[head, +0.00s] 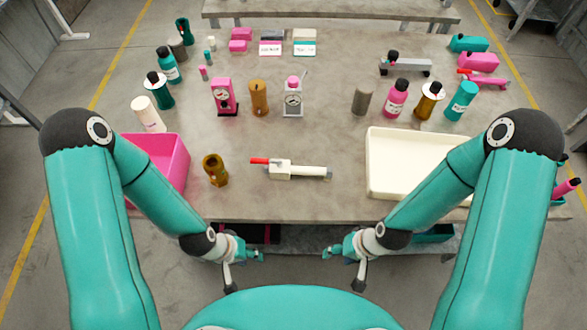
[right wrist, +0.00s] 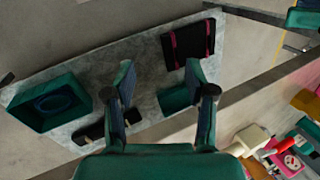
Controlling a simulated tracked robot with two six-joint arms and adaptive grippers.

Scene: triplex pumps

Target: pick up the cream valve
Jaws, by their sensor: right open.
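The cream valve (head: 283,170) lies on the table near its front edge, about the middle. It has a red lever pointing left and a pale pipe stub to the right. My left gripper (head: 246,272) is in front of the table edge, below and left of the valve, with its fingers spread and empty. My right gripper (head: 343,272) is also in front of the edge, below and right of the valve, open and empty. In the right wrist view its fingers (right wrist: 163,108) are apart with nothing between them. Neither gripper touches the valve.
A brown fitting (head: 215,170) stands left of the valve. A pink bin (head: 166,165) is further left, and a cream tray (head: 385,185) is to the right. Gauges and bottles stand behind. The lower shelf (right wrist: 140,55) holds a teal bin (right wrist: 48,103).

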